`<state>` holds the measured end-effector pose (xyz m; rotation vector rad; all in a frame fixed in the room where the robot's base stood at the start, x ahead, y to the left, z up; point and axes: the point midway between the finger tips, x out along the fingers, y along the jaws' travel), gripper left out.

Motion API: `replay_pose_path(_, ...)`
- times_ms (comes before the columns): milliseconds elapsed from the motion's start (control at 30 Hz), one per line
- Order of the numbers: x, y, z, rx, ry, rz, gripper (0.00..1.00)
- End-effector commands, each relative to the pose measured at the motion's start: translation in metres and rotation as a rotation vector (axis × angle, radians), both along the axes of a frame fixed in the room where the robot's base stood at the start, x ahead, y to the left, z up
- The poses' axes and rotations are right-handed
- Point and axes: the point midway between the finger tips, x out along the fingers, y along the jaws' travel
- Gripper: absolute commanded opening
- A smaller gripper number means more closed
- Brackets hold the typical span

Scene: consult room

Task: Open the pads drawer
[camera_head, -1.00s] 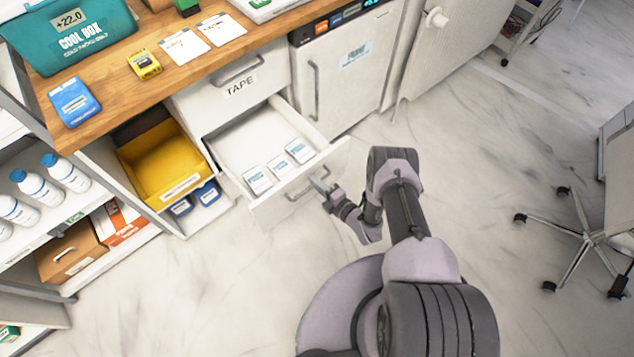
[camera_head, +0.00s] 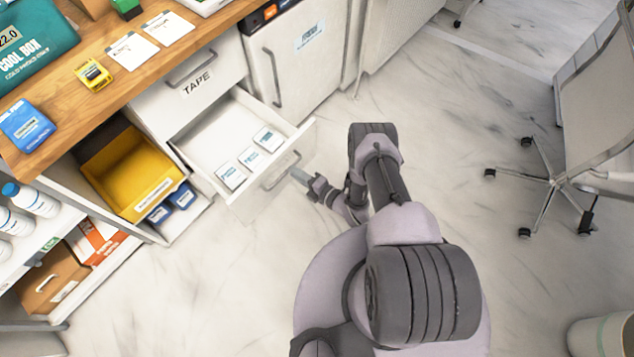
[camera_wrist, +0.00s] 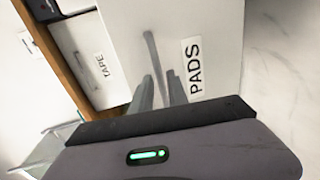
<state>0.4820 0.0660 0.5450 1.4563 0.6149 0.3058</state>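The pads drawer (camera_head: 215,140) stands pulled out below the tape drawer in the head view, with three small white-and-blue packs (camera_head: 250,155) inside. Its bar handle (camera_head: 282,171) is on the front face. In the wrist view the white drawer front (camera_wrist: 215,35) carries a PADS label (camera_wrist: 193,68), and the grey handle (camera_wrist: 153,55) shows. My gripper (camera_head: 299,176) is just outside the drawer front by the handle. In the wrist view its two fingers (camera_wrist: 161,88) are apart with the handle's end between them in the picture, and it looks open and not closed on the handle.
The tape drawer (camera_head: 190,92) above is shut. A yellow bin (camera_head: 135,180) and shelves with bottles stand left. A closed cabinet door (camera_head: 290,75) is beyond the drawer. An office chair (camera_head: 550,180) stands right. Floor in front of the drawer is clear.

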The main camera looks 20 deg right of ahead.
Motion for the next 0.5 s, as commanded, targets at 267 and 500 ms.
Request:
replay_pose_path(267,-0.069,-0.049,0.023,0.003,0.001,-0.011,0.2)
replay_pose_path(500,-0.107,-0.075,0.029,0.0,-0.001,-0.006,0.2)
